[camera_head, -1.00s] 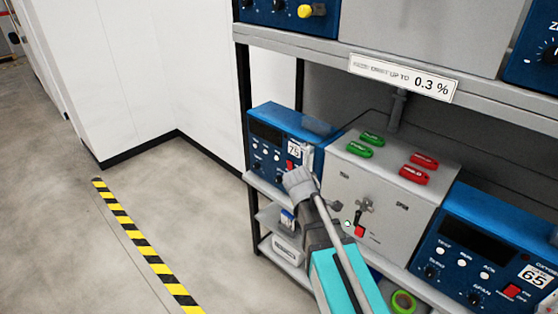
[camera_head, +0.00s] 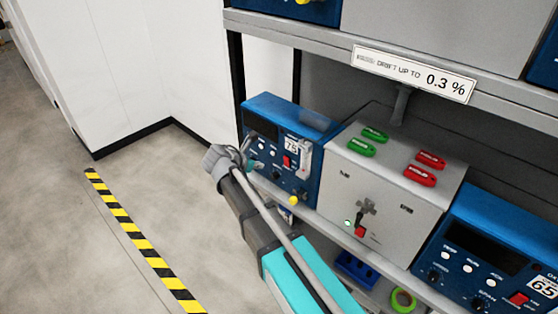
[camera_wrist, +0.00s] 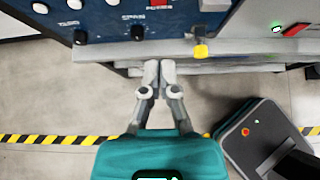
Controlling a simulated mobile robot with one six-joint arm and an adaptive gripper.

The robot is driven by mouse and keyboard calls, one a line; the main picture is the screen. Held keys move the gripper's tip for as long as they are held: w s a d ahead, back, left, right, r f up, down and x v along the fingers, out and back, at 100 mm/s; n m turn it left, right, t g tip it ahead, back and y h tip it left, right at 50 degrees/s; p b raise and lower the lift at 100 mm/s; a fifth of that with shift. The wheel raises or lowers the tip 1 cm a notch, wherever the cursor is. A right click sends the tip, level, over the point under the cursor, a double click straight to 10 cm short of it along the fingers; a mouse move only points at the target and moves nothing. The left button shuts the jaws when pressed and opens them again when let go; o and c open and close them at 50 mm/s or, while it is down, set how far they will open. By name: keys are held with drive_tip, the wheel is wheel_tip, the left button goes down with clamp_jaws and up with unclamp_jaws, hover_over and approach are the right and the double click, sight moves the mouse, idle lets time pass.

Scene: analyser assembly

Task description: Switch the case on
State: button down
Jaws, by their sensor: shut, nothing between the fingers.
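The blue case labelled 75 (camera_head: 285,140) stands on the shelf at the left, with white buttons, dark knobs, a red switch (camera_head: 288,161) and a yellow knob (camera_head: 294,200). A grey case (camera_head: 385,185) stands to its right, with a red switch (camera_head: 359,230) low on its front and a small green light beside it. My gripper (camera_head: 250,163) is in front of the blue case's lower left. In the wrist view my gripper (camera_wrist: 160,68) is shut and empty, below the blue panel and left of the yellow knob (camera_wrist: 201,49). I cannot tell the switches' exact positions.
Another blue case labelled 65 (camera_head: 500,255) stands at the right. Green tags (camera_head: 361,149) and red tags (camera_head: 420,178) lie on the grey case. A green tape roll (camera_head: 403,300) is on the lower shelf. The floor at the left is clear, with a striped line (camera_head: 130,238).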

drive_tip(key=shift+a+f, duration=0.1)
drive_tip(key=b, duration=0.6)
approach(286, 162)
drive_tip(key=x, duration=0.5)
drive_tip(key=shift+f, duration=0.45)
drive_tip(key=shift+w+d, duration=0.45)
drive_tip(key=shift+w, duration=0.1)
